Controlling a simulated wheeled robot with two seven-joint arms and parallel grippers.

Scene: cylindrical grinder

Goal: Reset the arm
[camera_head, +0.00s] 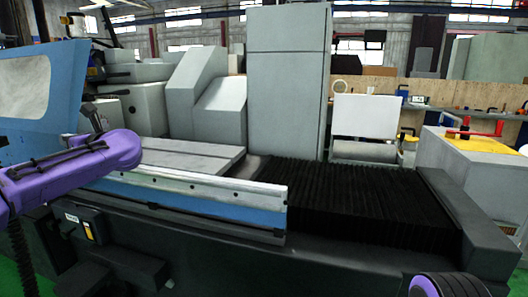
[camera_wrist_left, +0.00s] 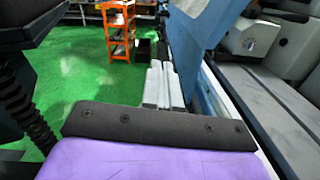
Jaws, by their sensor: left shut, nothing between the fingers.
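My left arm comes in from the left in the head view, its purple links bent beside the blue guard of the grinder. My left gripper (camera_wrist_left: 161,68) shows in the left wrist view with its pale fingers together and nothing between them. It is beside the blue guard panel (camera_wrist_left: 200,28), above the green floor. In the head view I cannot clearly make out its fingertips. A purple and black part of my right arm shows at the bottom right of the head view, but its gripper is out of the picture.
The grinder's table (camera_head: 185,155) and blue-and-white front rail (camera_head: 210,200) lie right of my left arm. Black bellows (camera_head: 345,195) cover the bed further right. An orange shelf cart (camera_wrist_left: 118,30) stands on open green floor (camera_wrist_left: 80,75).

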